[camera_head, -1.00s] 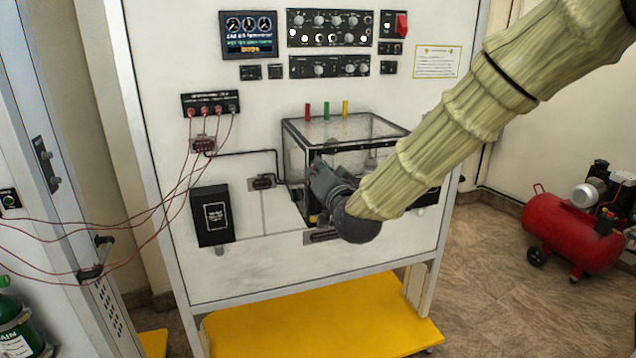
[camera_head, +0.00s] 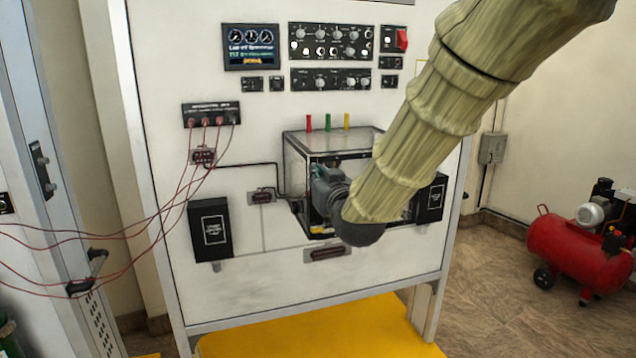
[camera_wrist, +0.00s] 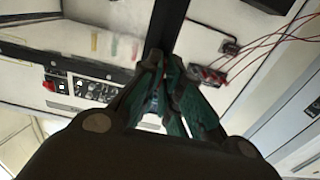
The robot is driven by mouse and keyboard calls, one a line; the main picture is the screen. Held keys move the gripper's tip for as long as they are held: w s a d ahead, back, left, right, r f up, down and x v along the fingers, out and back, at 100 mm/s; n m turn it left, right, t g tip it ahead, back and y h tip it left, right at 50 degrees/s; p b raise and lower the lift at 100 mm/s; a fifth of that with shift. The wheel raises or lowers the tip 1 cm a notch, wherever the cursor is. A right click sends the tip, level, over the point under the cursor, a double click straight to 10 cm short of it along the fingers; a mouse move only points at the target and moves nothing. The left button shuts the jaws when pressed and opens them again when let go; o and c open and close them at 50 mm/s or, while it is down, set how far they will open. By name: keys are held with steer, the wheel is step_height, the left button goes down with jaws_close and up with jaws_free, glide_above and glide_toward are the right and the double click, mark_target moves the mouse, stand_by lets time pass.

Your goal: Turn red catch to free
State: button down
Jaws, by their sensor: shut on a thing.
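A small red upright piece (camera_head: 309,122), which may be the red catch, stands above the clear box's lid, left of a green piece (camera_head: 328,121) and a yellow piece (camera_head: 346,120). It also shows, blurred, in the wrist view (camera_wrist: 135,50). The clear box (camera_head: 345,143) has a black frame and is on the white panel. My gripper (camera_wrist: 166,62) is at the box's front left, below and apart from the red piece. It is shut on a dark bar (camera_wrist: 165,25), apparently part of the box's frame. In the head view my fingertips are hard to make out.
Black boxes hang at the panel's left (camera_head: 210,229) and right (camera_head: 431,200). Red leads (camera_head: 187,165) droop at the left. A red switch (camera_head: 401,38) is at the upper right. A yellow base (camera_head: 310,330) lies below, and a red compressor (camera_head: 575,250) stands on the floor at right.

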steer(key=shift+f, duration=0.15)
stand_by(0.3)
steer(key=c, duration=1.6)
jaws_free()
steer(key=shift+s, duration=0.15)
steer(key=v, duration=1.1)
steer(key=shift+s+d, duration=0.2)
steer(key=shift+s, duration=0.15)
